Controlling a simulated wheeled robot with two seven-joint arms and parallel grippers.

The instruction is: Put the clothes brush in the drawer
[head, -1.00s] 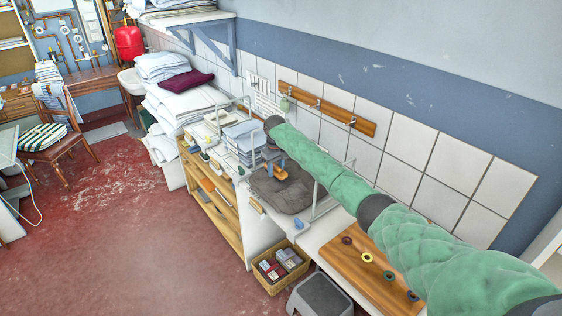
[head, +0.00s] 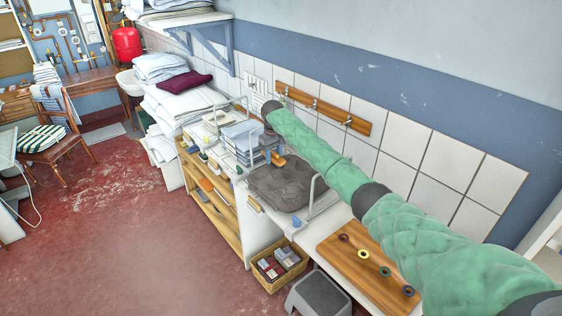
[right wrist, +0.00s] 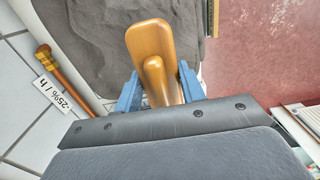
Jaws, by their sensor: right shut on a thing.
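My right gripper (right wrist: 155,92) is shut on the wooden clothes brush (right wrist: 152,55), with its blue fingers on both sides of the orange-brown handle. In the head view the brush (head: 278,159) is a small orange shape beyond the end of my green-sleeved arm. The gripper (head: 268,154) is above the back of a dark grey cloth surface (head: 285,188), beside the stacked blue-grey linens. The bristles are hidden. I cannot make out an open drawer for certain; a small wooden front (head: 255,206) shows on the white counter's front. My left gripper is not in view.
Folded linens (head: 240,135) stand left of the gripper. A metal rail (head: 318,185) rises at the right of the grey cloth. A wooden board with coloured rings (head: 368,270) lies nearer. A basket (head: 280,268) and grey stool (head: 318,293) stand on the floor below.

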